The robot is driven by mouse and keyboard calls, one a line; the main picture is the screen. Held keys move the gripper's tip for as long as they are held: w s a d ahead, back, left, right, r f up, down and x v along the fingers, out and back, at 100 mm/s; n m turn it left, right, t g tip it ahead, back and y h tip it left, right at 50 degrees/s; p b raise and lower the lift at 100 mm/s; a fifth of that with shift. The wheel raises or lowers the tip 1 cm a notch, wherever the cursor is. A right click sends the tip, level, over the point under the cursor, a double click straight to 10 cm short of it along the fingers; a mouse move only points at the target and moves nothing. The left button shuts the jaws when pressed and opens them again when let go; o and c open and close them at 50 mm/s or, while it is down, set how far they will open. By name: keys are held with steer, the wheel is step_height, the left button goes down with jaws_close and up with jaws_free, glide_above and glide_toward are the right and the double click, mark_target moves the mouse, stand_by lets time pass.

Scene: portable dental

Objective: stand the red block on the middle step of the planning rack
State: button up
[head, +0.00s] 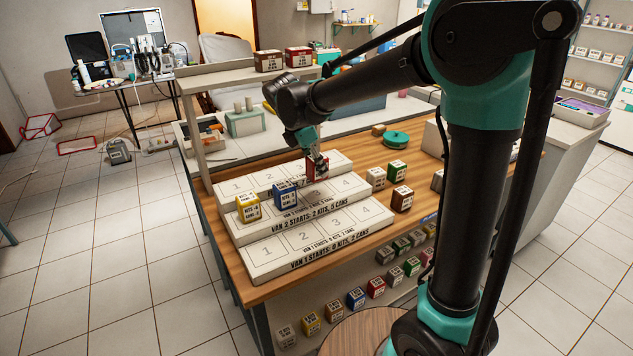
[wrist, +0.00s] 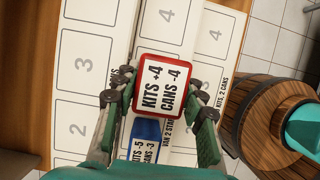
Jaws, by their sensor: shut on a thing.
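My gripper (head: 319,156) is shut on the red block (head: 317,170), with one finger on each side of it. In the wrist view the red block (wrist: 167,87) shows a white top face reading "KITS +4 CANS -4". The planning rack (head: 345,214) has three steps. The held block appears over the middle step, beyond the blue block (head: 285,195), around slot 3; whether it touches the step I cannot tell. The blue block also shows just below it in the wrist view (wrist: 145,130). A yellow block (head: 248,207) stands at the left end of the middle step.
Beige (head: 376,178), green (head: 397,170) and brown-red (head: 402,199) blocks stand on the wooden table right of the rack. A teal round object (head: 396,139) lies behind them. A raised shelf (head: 225,75) carries two boxes. The front step is empty.

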steer(key=shift+f, duration=2.8)
steer(key=shift+f, duration=0.15)
steer(key=o, duration=0.9)
